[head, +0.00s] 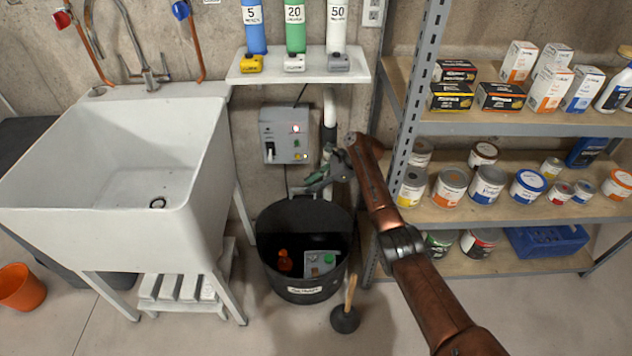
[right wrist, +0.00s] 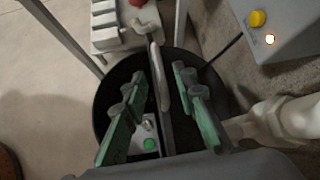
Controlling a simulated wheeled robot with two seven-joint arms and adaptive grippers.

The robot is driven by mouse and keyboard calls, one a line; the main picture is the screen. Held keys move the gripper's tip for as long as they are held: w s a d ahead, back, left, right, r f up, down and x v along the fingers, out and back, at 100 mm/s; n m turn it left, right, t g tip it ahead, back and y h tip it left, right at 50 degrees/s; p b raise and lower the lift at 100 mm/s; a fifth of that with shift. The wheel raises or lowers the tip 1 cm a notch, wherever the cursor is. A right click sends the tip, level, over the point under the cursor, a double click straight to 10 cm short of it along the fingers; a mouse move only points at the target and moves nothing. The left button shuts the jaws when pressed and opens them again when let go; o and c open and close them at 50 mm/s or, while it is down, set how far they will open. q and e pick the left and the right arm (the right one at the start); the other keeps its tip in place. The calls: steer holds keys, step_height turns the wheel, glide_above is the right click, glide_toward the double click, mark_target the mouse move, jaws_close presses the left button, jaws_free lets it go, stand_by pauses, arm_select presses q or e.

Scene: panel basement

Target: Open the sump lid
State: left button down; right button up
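The black sump basin (head: 303,292) stands on the floor between the white sink and the shelving. Its inside shows, with an orange bottle (head: 285,261) and a grey box with a green cap (head: 320,263) in it. I cannot tell whether the dark surface at its back (head: 290,217) is a raised lid or the inner wall. My right gripper (head: 318,181) is above the basin's back edge. In the right wrist view its green fingers (right wrist: 162,100) are apart, either side of a thin grey upright piece (right wrist: 163,80), possibly the lid's edge or handle. Contact is unclear. My left gripper is out of view.
A white sink (head: 190,190) and slatted rack (head: 188,284) stand left. A plunger (head: 345,317) stands in front of the basin. A grey control box (head: 285,133) is on the wall behind. Shelves with cans and boxes (head: 520,128) are right.

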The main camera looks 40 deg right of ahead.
steer(key=shift+v, duration=1.25)
